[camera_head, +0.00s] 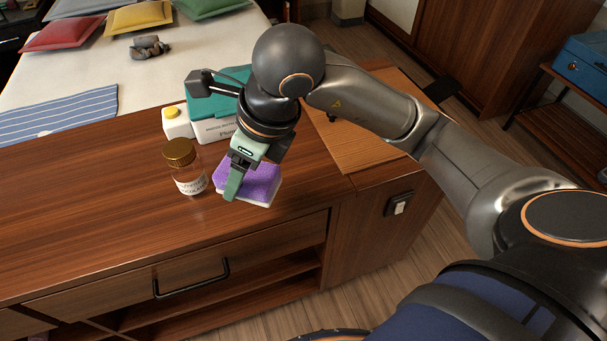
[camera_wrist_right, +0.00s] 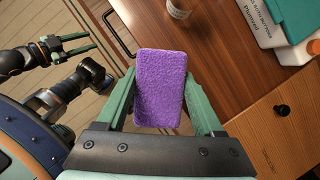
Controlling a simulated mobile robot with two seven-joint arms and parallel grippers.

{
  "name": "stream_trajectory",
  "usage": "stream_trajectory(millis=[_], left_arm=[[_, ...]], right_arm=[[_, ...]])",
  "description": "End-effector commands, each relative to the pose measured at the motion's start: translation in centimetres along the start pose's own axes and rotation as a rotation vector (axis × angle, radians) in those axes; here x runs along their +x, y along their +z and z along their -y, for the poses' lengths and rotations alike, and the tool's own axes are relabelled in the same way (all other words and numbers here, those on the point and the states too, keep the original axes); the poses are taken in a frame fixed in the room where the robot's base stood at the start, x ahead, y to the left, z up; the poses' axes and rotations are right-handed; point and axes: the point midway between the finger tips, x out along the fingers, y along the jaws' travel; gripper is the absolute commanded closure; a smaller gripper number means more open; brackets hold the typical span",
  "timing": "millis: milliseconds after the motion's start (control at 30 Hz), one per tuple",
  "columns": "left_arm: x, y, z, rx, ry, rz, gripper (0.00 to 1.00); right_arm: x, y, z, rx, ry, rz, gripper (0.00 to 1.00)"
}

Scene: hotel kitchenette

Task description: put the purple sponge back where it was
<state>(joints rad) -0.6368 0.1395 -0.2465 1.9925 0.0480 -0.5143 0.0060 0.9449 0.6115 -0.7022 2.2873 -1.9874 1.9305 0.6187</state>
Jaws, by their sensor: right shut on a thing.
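The purple sponge (camera_head: 262,183), with a white underside, is held between the green fingers of my right gripper (camera_head: 240,178) near the counter's front edge. In the right wrist view the sponge (camera_wrist_right: 160,88) sits flat between both fingers of my right gripper (camera_wrist_right: 163,105). I cannot tell whether it touches the counter (camera_head: 95,225). The glass jar (camera_head: 188,177) with a brown lid stands just left of it. My left gripper (camera_wrist_right: 75,45) shows only in the right wrist view, at the upper left, with its two fingers apart, empty and away from the sponge.
A white bottle with a yellow cap (camera_head: 178,123) and a white and teal carton (camera_head: 213,129) stand behind the sponge. The counter's left part is clear. A drawer with a black handle (camera_head: 192,283) is below.

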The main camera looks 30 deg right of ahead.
Motion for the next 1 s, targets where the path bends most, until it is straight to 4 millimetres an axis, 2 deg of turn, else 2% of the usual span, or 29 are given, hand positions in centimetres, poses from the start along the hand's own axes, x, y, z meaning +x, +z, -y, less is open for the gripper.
stream_trajectory(millis=[133, 233, 600, 800, 1000], left_arm=[[0.2, -0.3, 0.0, 0.003, 0.002, -0.011, 0.50], [0.3, -0.4, 0.0, 0.003, 0.002, -0.014, 0.50], [1.0, 0.2, -0.2, 0.007, 0.010, -0.004, 0.50], [1.3, 0.3, -0.2, 0.009, 0.011, -0.009, 0.50], [1.4, 0.4, -0.2, 0.009, 0.010, -0.012, 0.50]], right_arm=[[-0.2, 0.0, 0.0, 0.073, -0.030, -0.001, 0.76], [0.1, -0.5, 1.0, 0.093, -0.035, -0.005, 0.76], [3.0, -4.8, 9.1, 0.095, -0.035, -0.011, 0.76], [5.7, -6.7, 11.6, 0.091, -0.034, -0.007, 0.76], [6.7, -7.4, 12.6, 0.089, -0.033, -0.004, 0.76]])
